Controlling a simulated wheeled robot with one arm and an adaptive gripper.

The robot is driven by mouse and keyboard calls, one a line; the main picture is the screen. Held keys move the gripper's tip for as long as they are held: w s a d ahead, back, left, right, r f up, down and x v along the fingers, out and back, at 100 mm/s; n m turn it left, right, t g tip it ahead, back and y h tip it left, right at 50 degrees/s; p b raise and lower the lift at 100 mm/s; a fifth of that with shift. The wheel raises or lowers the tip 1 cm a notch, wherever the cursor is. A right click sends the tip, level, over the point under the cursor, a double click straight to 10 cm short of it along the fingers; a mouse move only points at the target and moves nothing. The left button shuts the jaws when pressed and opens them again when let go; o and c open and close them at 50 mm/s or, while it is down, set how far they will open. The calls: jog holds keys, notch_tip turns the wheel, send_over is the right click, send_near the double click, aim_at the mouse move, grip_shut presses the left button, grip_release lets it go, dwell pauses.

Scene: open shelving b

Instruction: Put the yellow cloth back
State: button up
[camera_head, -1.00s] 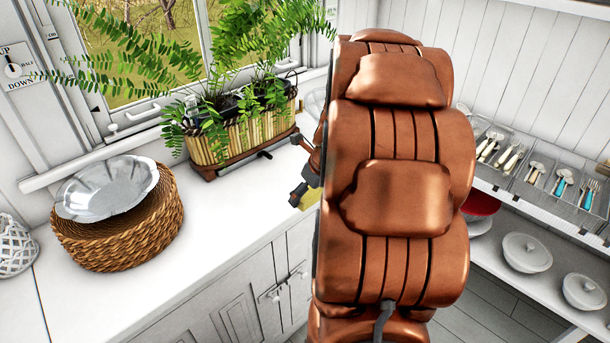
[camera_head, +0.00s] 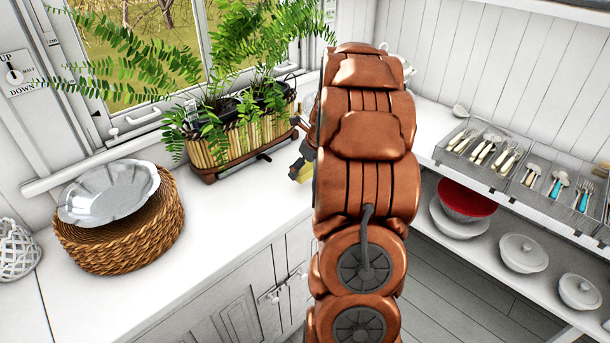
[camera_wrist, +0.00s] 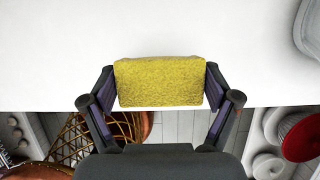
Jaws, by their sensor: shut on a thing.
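The yellow cloth (camera_wrist: 160,80) is a folded, fuzzy block between the two fingers of my gripper (camera_wrist: 161,88) in the wrist view. The fingers press on its left and right ends. Behind it are the white countertop and the counter's front edge. I cannot tell whether the cloth touches the top. In the head view only a small yellow corner of the cloth (camera_head: 302,173) shows beside my gripper (camera_head: 303,160). My copper arm hides the rest.
A fern planter (camera_head: 235,142) stands on the counter under the window. A wicker basket (camera_head: 120,225) with a metal dish (camera_head: 108,193) stands at left. Right shelves hold cutlery trays (camera_head: 482,147), a red bowl (camera_head: 466,200) and lidded pots (camera_head: 522,252). Counter in front of the planter is clear.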

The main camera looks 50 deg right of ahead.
aim_at(305, 177)
jog(key=shift+w+d+f, duration=0.1)
jog(key=shift+w, duration=0.05)
jog(key=shift+f, duration=1.65)
jog(key=shift+f+p, duration=0.15)
jog(key=shift+p, duration=0.2)
jog(key=o, duration=1)
jog(key=shift+c, duration=0.2)
